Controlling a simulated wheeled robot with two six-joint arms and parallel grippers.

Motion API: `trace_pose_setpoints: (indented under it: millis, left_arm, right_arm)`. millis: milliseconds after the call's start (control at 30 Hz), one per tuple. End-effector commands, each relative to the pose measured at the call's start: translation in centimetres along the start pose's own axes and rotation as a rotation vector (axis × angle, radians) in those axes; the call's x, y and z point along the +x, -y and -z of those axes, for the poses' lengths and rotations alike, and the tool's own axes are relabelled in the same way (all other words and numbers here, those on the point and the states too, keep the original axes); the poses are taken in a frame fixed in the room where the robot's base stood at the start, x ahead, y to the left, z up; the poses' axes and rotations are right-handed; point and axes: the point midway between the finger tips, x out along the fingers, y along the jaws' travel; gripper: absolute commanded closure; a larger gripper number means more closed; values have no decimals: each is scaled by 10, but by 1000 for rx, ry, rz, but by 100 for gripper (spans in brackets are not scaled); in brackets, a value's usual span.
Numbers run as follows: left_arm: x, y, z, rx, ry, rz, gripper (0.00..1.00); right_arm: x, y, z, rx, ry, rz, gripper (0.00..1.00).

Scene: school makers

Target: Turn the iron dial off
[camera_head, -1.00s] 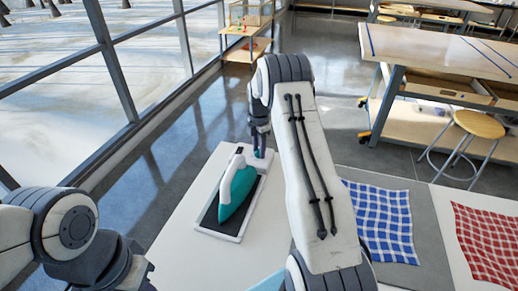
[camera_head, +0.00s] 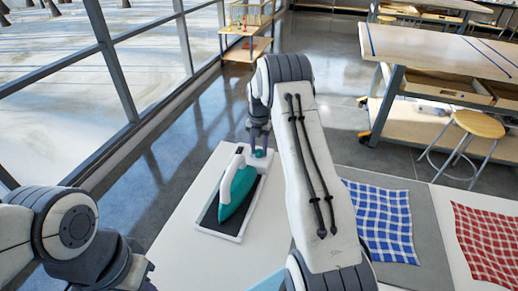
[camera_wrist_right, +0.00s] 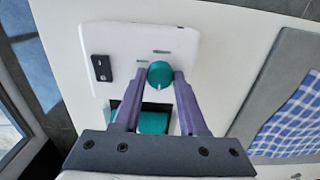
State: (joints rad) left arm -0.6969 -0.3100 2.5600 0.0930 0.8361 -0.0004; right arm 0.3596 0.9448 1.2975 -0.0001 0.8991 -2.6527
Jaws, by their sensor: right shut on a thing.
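A teal and white iron (camera_head: 236,190) rests on its white base (camera_head: 217,235) with a dark pad, on the white table. The teal round dial (camera_wrist_right: 160,75) sits on the base's white top in the right wrist view, with a small pale mark on it. My right gripper (camera_head: 259,151) reaches down at the far end of the base. In the wrist view its two purple fingers (camera_wrist_right: 160,77) are closed in on the dial from both sides. My left arm (camera_head: 75,225) shows at the lower left, but its gripper fingers are out of view.
A black rocker switch (camera_wrist_right: 102,68) is on the base beside the dial. A blue checked cloth (camera_head: 382,220) and a red checked cloth (camera_head: 488,240) lie to the right. Windows stand to the left, and a stool (camera_head: 478,125) and workbench (camera_head: 440,50) are beyond.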

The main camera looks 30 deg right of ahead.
Motion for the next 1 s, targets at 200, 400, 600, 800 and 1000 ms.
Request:
trace_pose_setpoints:
  millis: [200,400,600,800,1000]
  left_arm:
    - [0,0,0,0,0,0,100]
    - [0,0,0,0,0,0,100]
    - [0,0,0,0,0,0,100]
    - [0,0,0,0,0,0,100]
    - [2,0,0,0,0,0,100]
  right_arm:
    - [-1,-1,0,-22,0,-2,100]
    - [-1,-1,0,-24,0,-2,100]
    - [-1,-1,0,-23,0,-1,32]
    - [0,-1,0,-22,0,-1,28]
    - [-4,-1,0,-21,2,-1,28]
